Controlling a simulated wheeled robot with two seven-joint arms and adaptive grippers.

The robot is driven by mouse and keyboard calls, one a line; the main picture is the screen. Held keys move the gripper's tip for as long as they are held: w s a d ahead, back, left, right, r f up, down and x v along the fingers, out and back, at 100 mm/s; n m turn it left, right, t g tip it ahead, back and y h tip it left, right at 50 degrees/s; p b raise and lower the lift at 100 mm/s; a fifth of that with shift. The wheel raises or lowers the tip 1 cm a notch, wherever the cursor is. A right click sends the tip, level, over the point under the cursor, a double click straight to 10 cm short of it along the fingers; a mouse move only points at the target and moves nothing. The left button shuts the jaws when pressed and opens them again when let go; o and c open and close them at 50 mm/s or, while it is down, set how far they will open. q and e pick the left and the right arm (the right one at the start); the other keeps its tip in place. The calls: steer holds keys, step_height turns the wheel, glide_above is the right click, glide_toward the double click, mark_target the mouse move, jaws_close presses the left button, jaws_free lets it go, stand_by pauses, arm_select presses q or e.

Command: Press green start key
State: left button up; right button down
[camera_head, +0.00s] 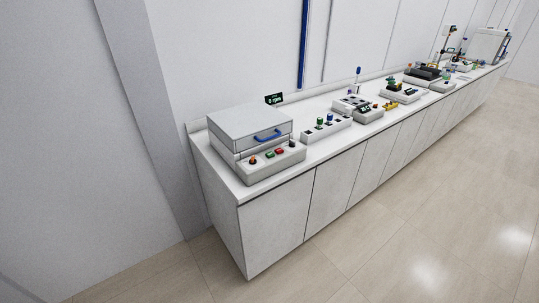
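A grey box-shaped device (250,130) with a blue handle (268,136) on its lid stands at the near left end of the bench. On its sloped front panel is a small green key (270,154), with a red key (280,151) just to its right. An orange-red knob (253,160) sits left of the green key and a dark knob (292,143) sits at the right end. The lettering on the keys is too small to read. Neither of my grippers shows in the head view.
A long white bench (315,147) runs from the near left to the far right. A small dark display (274,99) stands behind the device. A rack with coloured caps (327,127) and several other instruments stand further along. The tiled floor (400,220) in front is clear.

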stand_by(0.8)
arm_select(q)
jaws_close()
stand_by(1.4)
